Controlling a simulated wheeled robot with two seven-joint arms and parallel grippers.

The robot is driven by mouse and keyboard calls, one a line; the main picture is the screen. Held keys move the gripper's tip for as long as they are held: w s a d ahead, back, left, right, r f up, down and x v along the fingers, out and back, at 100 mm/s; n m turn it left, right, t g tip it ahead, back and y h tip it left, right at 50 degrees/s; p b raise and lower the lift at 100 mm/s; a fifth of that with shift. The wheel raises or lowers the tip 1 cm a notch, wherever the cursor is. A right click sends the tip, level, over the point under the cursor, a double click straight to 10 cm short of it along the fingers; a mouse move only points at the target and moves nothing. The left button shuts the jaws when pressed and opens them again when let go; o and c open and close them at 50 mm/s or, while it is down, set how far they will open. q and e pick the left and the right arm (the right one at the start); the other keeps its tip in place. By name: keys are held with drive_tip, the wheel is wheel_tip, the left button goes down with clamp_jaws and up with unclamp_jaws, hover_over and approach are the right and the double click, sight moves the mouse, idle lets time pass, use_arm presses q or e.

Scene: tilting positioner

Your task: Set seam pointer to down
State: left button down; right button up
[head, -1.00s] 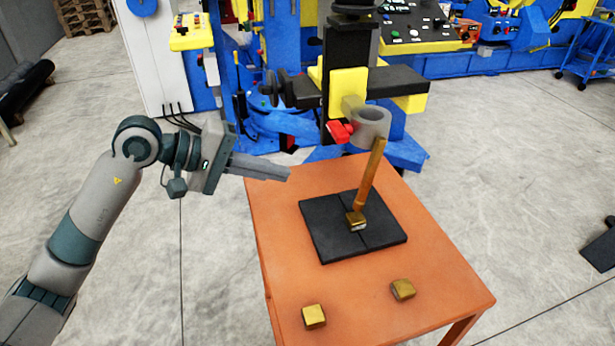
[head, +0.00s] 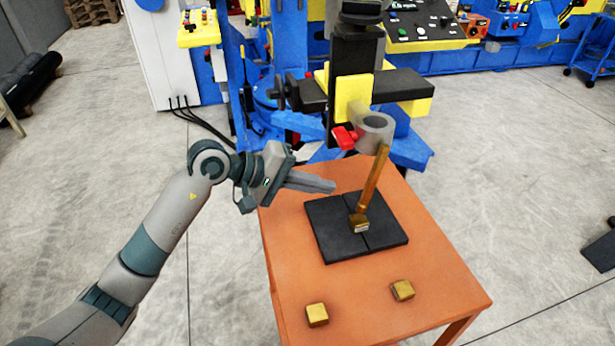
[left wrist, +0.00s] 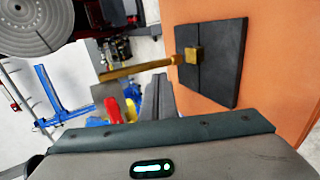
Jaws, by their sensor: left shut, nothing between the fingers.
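A brass-coloured rod, which looks like the seam pointer (head: 373,182), slants from the grey ring holder (head: 374,130) down to a brass block on the black plate (head: 330,217). Whether its lower end touches the block is unclear. A red knob (head: 343,137) sits on the left of the holder. My left gripper (head: 333,186) is shut and empty, left of the rod and apart from it in the head view. In the left wrist view the gripper (left wrist: 161,80) points toward the rod (left wrist: 140,68), with the red knob (left wrist: 113,108) nearby. My right gripper is not in view.
The plate lies on an orange table (head: 275,225). Two brass blocks (head: 317,314) (head: 402,290) rest near its front edge. A dark column with yellow blocks (head: 352,95) and blue machinery stands behind. The table's left side is clear.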

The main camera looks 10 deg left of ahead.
use_arm(q)
drive_tip(key=shift+p+x, duration=1.05)
drive_tip(key=shift+x, duration=1.1)
